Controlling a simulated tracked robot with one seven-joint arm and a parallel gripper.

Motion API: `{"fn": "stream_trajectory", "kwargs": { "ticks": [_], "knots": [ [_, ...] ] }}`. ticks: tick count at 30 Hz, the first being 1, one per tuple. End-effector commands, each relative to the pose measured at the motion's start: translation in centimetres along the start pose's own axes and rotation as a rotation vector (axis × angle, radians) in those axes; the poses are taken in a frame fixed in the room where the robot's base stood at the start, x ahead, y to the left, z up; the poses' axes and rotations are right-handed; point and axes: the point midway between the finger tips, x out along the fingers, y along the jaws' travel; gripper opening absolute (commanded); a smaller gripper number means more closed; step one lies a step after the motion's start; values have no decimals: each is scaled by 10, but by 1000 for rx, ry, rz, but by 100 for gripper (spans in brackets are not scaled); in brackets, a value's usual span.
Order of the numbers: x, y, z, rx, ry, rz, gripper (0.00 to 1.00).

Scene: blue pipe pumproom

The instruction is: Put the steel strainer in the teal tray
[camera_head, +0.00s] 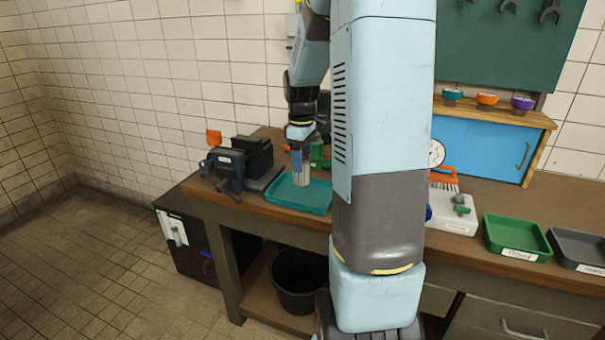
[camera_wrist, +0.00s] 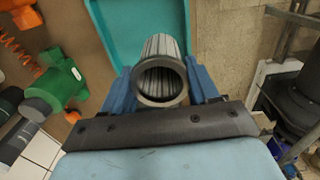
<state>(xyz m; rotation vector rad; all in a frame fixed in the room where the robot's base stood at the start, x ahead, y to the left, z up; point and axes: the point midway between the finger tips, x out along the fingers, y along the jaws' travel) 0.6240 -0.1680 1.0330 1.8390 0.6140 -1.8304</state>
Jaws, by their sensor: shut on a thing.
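The steel strainer (camera_wrist: 161,80) is a ribbed metal cylinder with a dark ring at its near end. My gripper (camera_wrist: 162,88) is shut on it, with blue fingers on both sides. In the head view my gripper (camera_head: 300,165) points down and holds the strainer (camera_head: 302,178) upright over the teal tray (camera_head: 318,197). The tray lies on the workbench and its left part also shows beyond the strainer in the wrist view (camera_wrist: 113,30). I cannot tell whether the strainer's lower end touches the tray floor.
A dark vise (camera_head: 232,165) stands just left of the tray. A green fitting (camera_head: 319,153) is close behind it. A green tray (camera_head: 516,236) and a dark grey tray (camera_head: 580,248) lie at the right. A black bucket (camera_head: 298,285) stands under the bench (camera_head: 258,205).

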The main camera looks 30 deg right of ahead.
Motion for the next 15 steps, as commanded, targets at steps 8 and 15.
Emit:
{"fn": "stream_trajectory", "kwargs": {
  "ticks": [8, 15],
  "knots": [
    [27, 20, -8, 1, 0, -1, 26],
    [40, 27, -10, 1, -1, -2, 26]
  ]
}}
